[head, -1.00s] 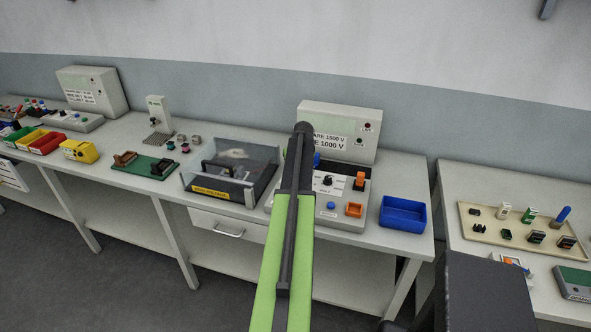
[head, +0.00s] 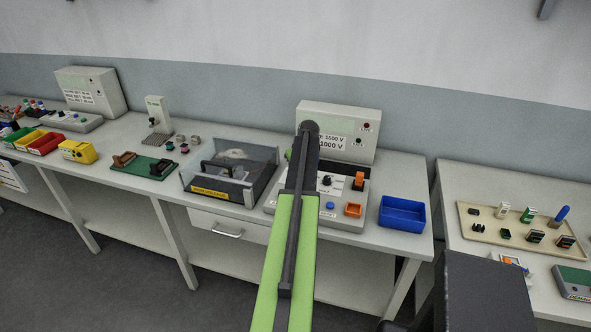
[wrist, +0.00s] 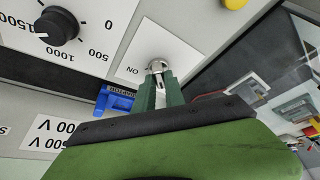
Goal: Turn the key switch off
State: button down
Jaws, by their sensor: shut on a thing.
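The key switch (wrist: 157,66) is a round silver lock on a white label plate in the wrist view, with the word "ON" printed beside it. My gripper (wrist: 164,88) has its green fingers shut on the key at the lock. The fingers hide most of the key, so its exact angle is hard to tell. A blue tag (wrist: 115,101) with dark lettering hangs beside the fingers. In the head view my arm covers the key switch and the gripper tips. The grey control box (head: 338,113) stands behind the arm.
A black dial (wrist: 56,26) sits near the key plate, and a yellow button (wrist: 234,3) is at the top edge. In the head view, a clear-sided box (head: 230,170) stands left of the arm. An orange switch (head: 359,179) and a blue bin (head: 403,213) are to the right.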

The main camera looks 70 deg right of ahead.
jog(key=c, duration=1.4)
grip_release()
jog(key=p+v, duration=1.6)
jog(key=v, duration=0.1)
jog(key=shift+r, duration=0.2)
jog(key=shift+a, duration=0.1)
